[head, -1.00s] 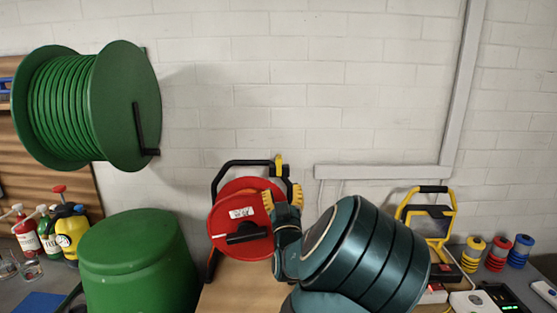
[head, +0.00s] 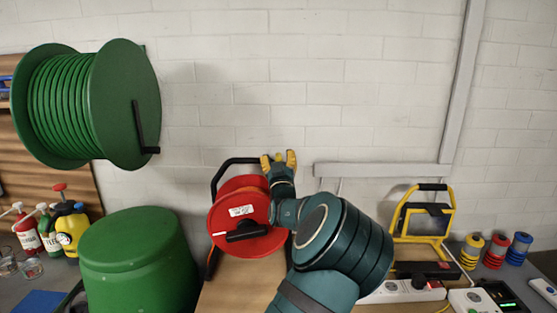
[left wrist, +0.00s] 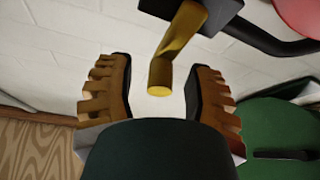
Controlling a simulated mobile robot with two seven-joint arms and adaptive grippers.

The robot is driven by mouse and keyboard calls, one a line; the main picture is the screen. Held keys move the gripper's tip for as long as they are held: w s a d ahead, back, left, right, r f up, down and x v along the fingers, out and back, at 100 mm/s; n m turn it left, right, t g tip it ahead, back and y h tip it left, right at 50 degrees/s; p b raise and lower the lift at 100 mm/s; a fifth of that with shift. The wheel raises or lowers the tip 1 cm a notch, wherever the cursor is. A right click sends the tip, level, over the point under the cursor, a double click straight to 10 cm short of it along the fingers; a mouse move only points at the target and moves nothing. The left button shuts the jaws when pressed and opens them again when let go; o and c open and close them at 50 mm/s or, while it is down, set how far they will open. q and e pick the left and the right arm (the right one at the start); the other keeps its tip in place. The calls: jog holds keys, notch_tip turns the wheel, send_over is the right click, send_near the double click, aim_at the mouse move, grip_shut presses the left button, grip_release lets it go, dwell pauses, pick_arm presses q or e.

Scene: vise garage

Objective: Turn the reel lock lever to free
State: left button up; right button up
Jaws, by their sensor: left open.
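The cable reel (head: 228,226) is a red drum with a black handle on its face, in a black tube frame (head: 222,176) on the bench. The reel lock lever (left wrist: 178,45) is a short yellow bar on a dark block at the frame's top bar. In the left wrist view it reaches down into the gap between my left gripper's fingers. My left gripper (head: 278,160) is open, its yellow-brown fingers at the top right of the reel frame. The fingers look apart from the lever on both sides. In the head view the gripper hides the lever. My right gripper is out of view.
A green hose reel (head: 125,105) hangs on the wall at upper left. A green bin (head: 138,265) stands left of the cable reel. A yellow work lamp (head: 425,222), a power strip (head: 400,290) and coloured spools (head: 496,252) are at right. The wall above the reel is bare.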

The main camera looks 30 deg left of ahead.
pick_arm(q)
grip_shut()
jog(key=shift+s+a+n+g+y+b, duration=0.15)
jog(key=shift+a+n+g+y+b, duration=0.05)
jog(key=shift+n+b, duration=0.4)
jog(key=shift+s+a+n+g+y+b, duration=0.2)
jog(key=shift+n+b, duration=0.2)
jog(key=shift+n, duration=0.3)
jog(key=shift+s+a+f+n+g+y+b, duration=0.15)
jog(key=shift+s+a+f+n+g+b, duration=0.6)
jog(key=shift+n, duration=1.7)
jog(key=shift+w+a+f+n+g+y+b, duration=0.1)
jog(key=shift+a+f+n+g+b, duration=0.25)
jog(key=shift+n+g+b, duration=1.5)
jog(key=shift+s+a+f+n+g+y+b, duration=0.15)
jog(key=shift+s+a+f+n+g+b, duration=0.3)
jog(key=shift+n, duration=2.55)
jog(key=shift+w+a+f, duration=0.1)
jog(key=shift+a+f, duration=0.05)
